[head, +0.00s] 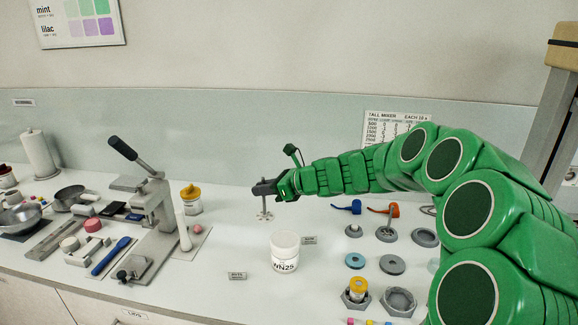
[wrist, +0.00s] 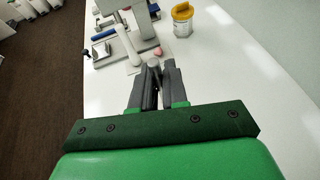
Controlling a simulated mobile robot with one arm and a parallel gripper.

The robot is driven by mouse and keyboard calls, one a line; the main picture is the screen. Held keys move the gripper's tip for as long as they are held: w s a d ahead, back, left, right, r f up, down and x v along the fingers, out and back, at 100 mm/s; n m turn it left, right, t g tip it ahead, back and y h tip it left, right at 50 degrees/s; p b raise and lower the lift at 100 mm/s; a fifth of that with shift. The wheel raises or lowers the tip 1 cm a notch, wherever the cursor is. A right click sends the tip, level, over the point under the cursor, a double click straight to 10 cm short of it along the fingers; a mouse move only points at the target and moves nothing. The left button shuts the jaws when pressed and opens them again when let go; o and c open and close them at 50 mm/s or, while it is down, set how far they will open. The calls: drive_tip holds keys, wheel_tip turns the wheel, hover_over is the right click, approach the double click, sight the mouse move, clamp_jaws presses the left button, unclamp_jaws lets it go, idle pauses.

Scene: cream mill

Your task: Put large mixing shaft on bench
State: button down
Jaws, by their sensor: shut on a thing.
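My gripper (head: 268,187) is at the end of the green arm, over the back middle of the white bench (head: 330,290). It is shut on the large mixing shaft (head: 264,206), a thin grey rod with a small spread foot at its lower end. The shaft hangs upright below the fingers, its foot at or just above the bench top; I cannot tell whether it touches. In the wrist view the dark fingers (wrist: 155,92) close around the grey shaft end (wrist: 154,66). The part between the fingers is hidden.
A white jar (head: 285,252) stands in front of the gripper. A grey lever press (head: 152,205) and a yellow-lidded jar (head: 191,198) are to the left. Grey holders and discs (head: 392,265) are to the right. Bare bench lies around the shaft.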

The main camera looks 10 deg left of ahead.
drive_tip(key=w+d+r+m+t+h, duration=0.15)
drive_tip(key=w+d+m+t, duration=0.25)
drive_tip(key=w+d, duration=0.45)
drive_tip(key=w+d+r+m+t+h, duration=0.1)
drive_tip(key=w+d+m+t+h, duration=0.4)
drive_tip(key=d, duration=0.6)
drive_tip(key=w+d+m+t+h, duration=0.1)
drive_tip(key=w+d+m+h, duration=0.2)
drive_tip(key=d, duration=0.8)
drive_tip(key=w+d+m+t+h, duration=0.1)
drive_tip(key=w+d+m+h, duration=0.15)
drive_tip(key=d, duration=0.85)
drive_tip(key=s+a+f+n+g+y, duration=0.25)
drive_tip(key=s+a+n+y, duration=0.2)
drive_tip(key=a, duration=0.75)
drive_tip(key=s+a+f+n+g+y, duration=0.1)
drive_tip(key=s+a+n+g+y, duration=0.3)
drive_tip(key=a, duration=0.7)
drive_tip(key=s+a+f+n+g+y, duration=0.25)
drive_tip(key=s+a+n, duration=0.2)
drive_tip(key=a, duration=0.75)
wheel_tip(320, 180, down, 9)
drive_tip(key=shift+s+d+f, duration=0.2)
drive_tip(key=shift+s, duration=0.15)
drive_tip(key=shift+f+m, duration=0.15)
drive_tip(key=shift+m, duration=0.1)
drive_tip(key=c, duration=1.1)
unclamp_jaws()
drive_tip(key=shift+c, duration=0.2)
